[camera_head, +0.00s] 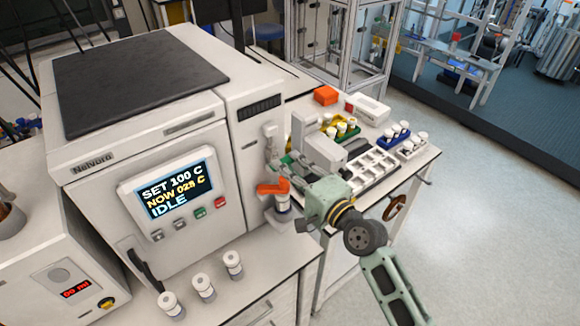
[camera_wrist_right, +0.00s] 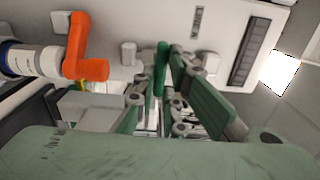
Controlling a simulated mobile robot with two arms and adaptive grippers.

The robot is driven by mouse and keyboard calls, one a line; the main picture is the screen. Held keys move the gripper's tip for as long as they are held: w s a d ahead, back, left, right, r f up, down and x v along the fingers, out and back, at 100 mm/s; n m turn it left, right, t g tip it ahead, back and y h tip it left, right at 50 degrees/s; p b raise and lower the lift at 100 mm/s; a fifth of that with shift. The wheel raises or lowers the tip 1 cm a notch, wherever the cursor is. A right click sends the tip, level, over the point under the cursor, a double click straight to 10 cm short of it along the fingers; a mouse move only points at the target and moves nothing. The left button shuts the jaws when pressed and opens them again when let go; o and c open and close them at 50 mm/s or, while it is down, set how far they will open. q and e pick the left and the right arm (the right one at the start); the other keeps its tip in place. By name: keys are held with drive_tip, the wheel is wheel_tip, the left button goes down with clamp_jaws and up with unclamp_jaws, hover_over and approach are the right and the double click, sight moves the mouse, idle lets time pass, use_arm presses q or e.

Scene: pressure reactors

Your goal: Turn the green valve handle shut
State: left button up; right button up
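The green valve handle (camera_wrist_right: 161,68) shows in the right wrist view as a slim upright bar against the pale reactor front. My right gripper (camera_wrist_right: 162,66) has its two fingers drawn in on either side of the bar and appears shut on it. In the head view my right gripper (camera_head: 284,166) is at the right side of the white reactor (camera_head: 110,150), above an orange handle (camera_head: 272,187); the green handle is mostly hidden there by the gripper. The orange handle also shows in the right wrist view (camera_wrist_right: 88,68). My left gripper is not in view.
A white-capped vial (camera_head: 283,203) sits under the orange handle. Several capped vials (camera_head: 204,287) stand on the front bench. A side table holds a white tray (camera_head: 372,166), vial racks (camera_head: 395,134) and an orange box (camera_head: 326,95). The display (camera_head: 172,190) reads IDLE.

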drive_tip(key=o, duration=0.4)
drive_tip(key=shift+o, duration=0.2)
drive_tip(key=v, duration=1.2)
